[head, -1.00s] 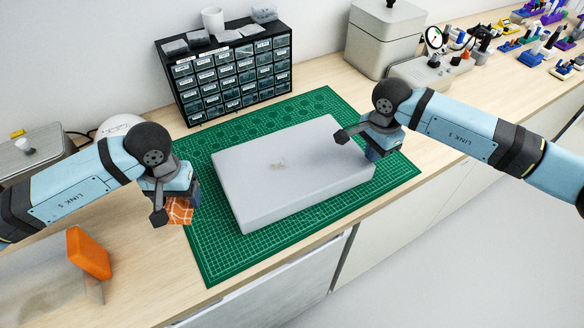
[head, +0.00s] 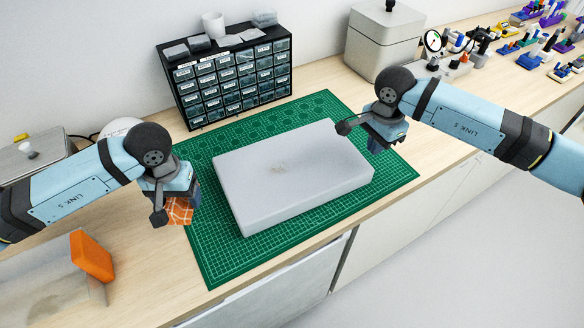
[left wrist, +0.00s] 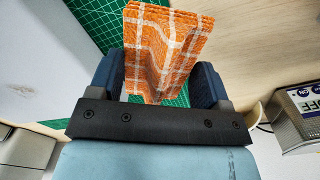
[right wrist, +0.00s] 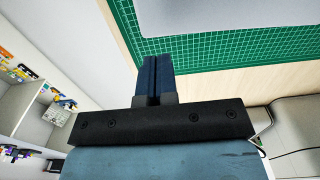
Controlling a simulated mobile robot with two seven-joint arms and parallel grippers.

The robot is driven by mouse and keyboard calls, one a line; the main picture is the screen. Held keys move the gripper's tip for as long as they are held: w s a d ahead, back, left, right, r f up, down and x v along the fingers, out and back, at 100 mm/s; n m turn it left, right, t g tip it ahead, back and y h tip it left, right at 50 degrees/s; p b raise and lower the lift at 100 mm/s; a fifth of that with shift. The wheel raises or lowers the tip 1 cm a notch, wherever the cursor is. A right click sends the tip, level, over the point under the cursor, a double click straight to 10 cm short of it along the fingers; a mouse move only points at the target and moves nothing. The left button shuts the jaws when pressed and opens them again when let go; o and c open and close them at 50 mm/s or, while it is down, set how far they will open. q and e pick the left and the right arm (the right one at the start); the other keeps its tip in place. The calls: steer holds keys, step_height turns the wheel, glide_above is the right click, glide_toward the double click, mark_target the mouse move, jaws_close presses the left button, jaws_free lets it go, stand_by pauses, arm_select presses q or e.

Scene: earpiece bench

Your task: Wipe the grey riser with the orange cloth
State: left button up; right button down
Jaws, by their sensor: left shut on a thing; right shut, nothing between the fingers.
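The grey riser (head: 290,180) lies flat on the green cutting mat, with a small brownish smudge (head: 279,168) near the middle of its top. The orange cloth (head: 180,211), checked with white lines, is in my left gripper (head: 176,205), left of the riser and apart from it. In the left wrist view the cloth (left wrist: 165,45) is bunched between the fingers (left wrist: 160,85). My right gripper (head: 378,145) is above the riser's right end area and mat edge. In the right wrist view its fingers (right wrist: 157,80) are together and empty.
The green mat (head: 225,265) covers the bench middle. A black drawer cabinet (head: 228,80) stands behind it, and a grey lidded box (head: 383,40) at the back right. An orange block (head: 92,256) on a small stand is at the front left. The riser's top is otherwise clear.

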arm_select(q)
steer(key=shift+r, duration=0.35)
arm_select(e)
steer(key=shift+r, duration=0.85)
arm_select(q)
step_height(320, 180, down, 2)
steer(key=shift+f+b, duration=0.1)
steer(key=shift+b, duration=0.75)
arm_select(e)
step_height(320, 180, up, 12)
